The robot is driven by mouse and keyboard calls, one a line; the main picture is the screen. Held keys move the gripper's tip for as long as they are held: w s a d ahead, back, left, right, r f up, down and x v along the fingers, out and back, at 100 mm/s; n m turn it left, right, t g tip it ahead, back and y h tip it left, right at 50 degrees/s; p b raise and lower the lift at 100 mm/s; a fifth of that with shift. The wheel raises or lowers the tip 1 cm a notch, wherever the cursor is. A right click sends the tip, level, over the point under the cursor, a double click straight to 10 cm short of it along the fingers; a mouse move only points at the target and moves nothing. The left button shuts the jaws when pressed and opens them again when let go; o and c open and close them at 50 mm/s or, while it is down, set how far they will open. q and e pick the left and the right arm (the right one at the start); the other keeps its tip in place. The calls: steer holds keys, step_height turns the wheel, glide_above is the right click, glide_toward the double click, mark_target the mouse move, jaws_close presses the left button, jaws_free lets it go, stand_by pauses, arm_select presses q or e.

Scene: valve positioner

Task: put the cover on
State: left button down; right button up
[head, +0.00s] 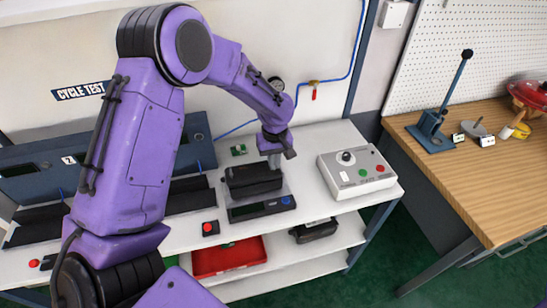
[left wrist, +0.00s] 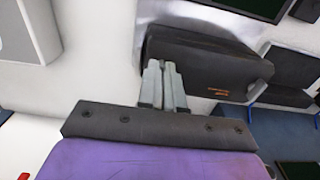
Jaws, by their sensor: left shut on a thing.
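A dark grey, box-shaped cover (head: 252,172) is at the bench's middle; in the left wrist view the cover (left wrist: 205,65) shows a small orange mark. My left gripper (head: 275,161) comes down at its right end. In the left wrist view the gripper's fingers (left wrist: 163,72) are close together at the cover's edge, shut on it. A dark body shows under the cover, above a metal plate (left wrist: 262,68). Whether the cover is seated or held just above the body, I cannot tell. My right gripper is not in view.
A control box (head: 356,171) with buttons stands right of the cover. A scale-like display unit (head: 262,208) lies in front, with a red button box (head: 211,228) beside it. A red tray (head: 228,257) is on the shelf below. A wooden table (head: 480,180) stands at the right.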

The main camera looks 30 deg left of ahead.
arm_select(q)
steer(key=shift+f, duration=0.1)
steer(key=shift+w+f, duration=0.1)
steer(key=c, duration=1.4)
jaws_free()
steer(key=shift+w+f, duration=0.15)
steer(key=shift+w, duration=0.05)
steer(key=shift+o, duration=0.5)
steer(key=shift+w, duration=0.15)
steer(key=shift+s+r, duration=0.25)
step_height(320, 180, up, 12)
steer(key=b, duration=0.2)
steer(key=shift+w+f, duration=0.15)
steer(key=shift+d, duration=0.1)
